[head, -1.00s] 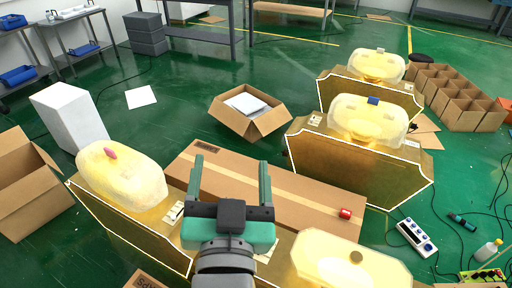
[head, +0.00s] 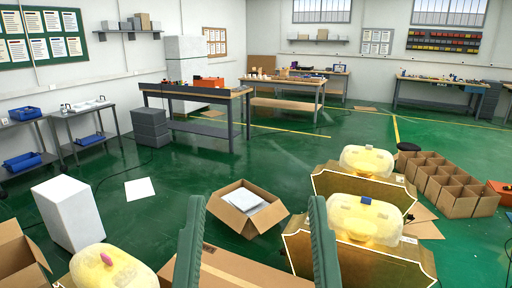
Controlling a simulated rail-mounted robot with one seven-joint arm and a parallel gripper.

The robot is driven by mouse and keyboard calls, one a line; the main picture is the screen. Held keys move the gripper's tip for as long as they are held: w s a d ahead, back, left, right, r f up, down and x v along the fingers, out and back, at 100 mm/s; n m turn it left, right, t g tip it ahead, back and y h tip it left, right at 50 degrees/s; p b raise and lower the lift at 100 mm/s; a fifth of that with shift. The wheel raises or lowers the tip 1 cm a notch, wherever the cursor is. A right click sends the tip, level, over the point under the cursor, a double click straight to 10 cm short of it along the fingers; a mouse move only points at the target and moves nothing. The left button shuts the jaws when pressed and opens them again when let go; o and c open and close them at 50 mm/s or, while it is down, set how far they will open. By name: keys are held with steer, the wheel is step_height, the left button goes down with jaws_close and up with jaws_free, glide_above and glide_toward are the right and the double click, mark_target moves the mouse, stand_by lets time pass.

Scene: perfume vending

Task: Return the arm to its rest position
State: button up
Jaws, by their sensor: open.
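My gripper (head: 258,205) is in the lower middle of the head view. Its two dark green fingers point up and stand wide apart, with nothing between them. The gripper's body is below the picture's edge. Beyond and between the fingers, an open cardboard box (head: 225,218) with white sheets in it stands on the floor. A long closed cardboard box (head: 225,270) lies below the fingers, partly hidden by them.
Glowing yellow perfume units stand at the lower left (head: 105,268), right (head: 368,160) and nearer right (head: 362,217). A white block (head: 68,212) stands at left, a divided carton (head: 455,185) at right. Workbenches (head: 200,92) line the back.

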step_height(320, 180, up, 34)
steer(key=p, duration=2.9)
steer(key=shift+a+f, duration=0.2)
steer(key=shift+f, duration=0.05)
